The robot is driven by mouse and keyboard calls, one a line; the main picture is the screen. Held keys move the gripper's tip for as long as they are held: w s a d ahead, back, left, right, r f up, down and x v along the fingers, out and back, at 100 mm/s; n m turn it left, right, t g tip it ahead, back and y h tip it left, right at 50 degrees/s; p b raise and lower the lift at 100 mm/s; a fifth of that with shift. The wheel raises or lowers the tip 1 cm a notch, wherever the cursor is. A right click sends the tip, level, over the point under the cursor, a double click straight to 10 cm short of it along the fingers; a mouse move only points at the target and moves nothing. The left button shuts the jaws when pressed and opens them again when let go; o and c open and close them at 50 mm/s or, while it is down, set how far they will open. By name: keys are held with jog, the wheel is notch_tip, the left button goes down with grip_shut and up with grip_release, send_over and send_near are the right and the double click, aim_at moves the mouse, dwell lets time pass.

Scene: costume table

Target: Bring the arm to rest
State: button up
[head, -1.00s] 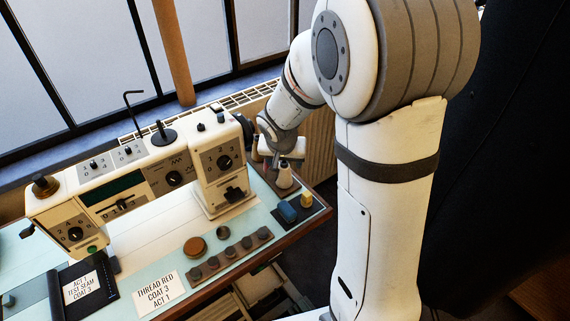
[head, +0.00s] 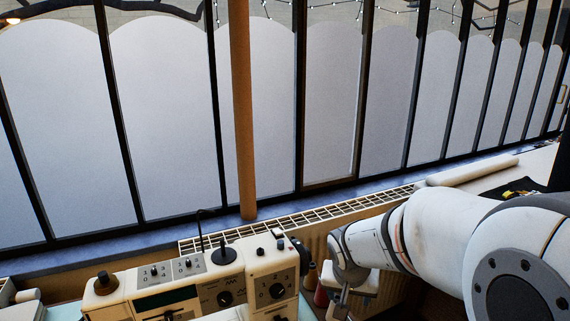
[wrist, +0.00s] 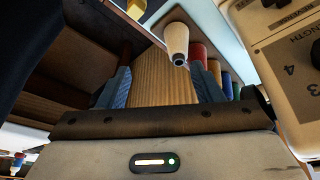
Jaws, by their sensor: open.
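My gripper (head: 342,304) is at the bottom of the head view, just right of the sewing machine (head: 250,275), with its tips mostly cut off or hidden. In the wrist view my gripper (wrist: 162,82) is open, its two blue ribbed fingers apart with nothing held between them. A pale thread cone (wrist: 177,42) stands beyond the fingers. My arm reaches in from the right of the head view, bent, with its big round joint at the lower right corner.
The machine's side (wrist: 285,60) is close at the right of the wrist view. A radiator grille (head: 300,217) and the window (head: 270,110) lie behind.

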jog(key=s+r+n+p, duration=0.1)
jog(key=s+r, duration=0.3)
jog(key=s, duration=0.3)
jog(key=s+r+n+g+y+p, duration=0.1)
jog(key=s+r+n, duration=0.1)
jog(key=s, duration=0.6)
jog(key=shift+s+r+y, duration=0.3)
jog(key=shift+r, duration=0.6)
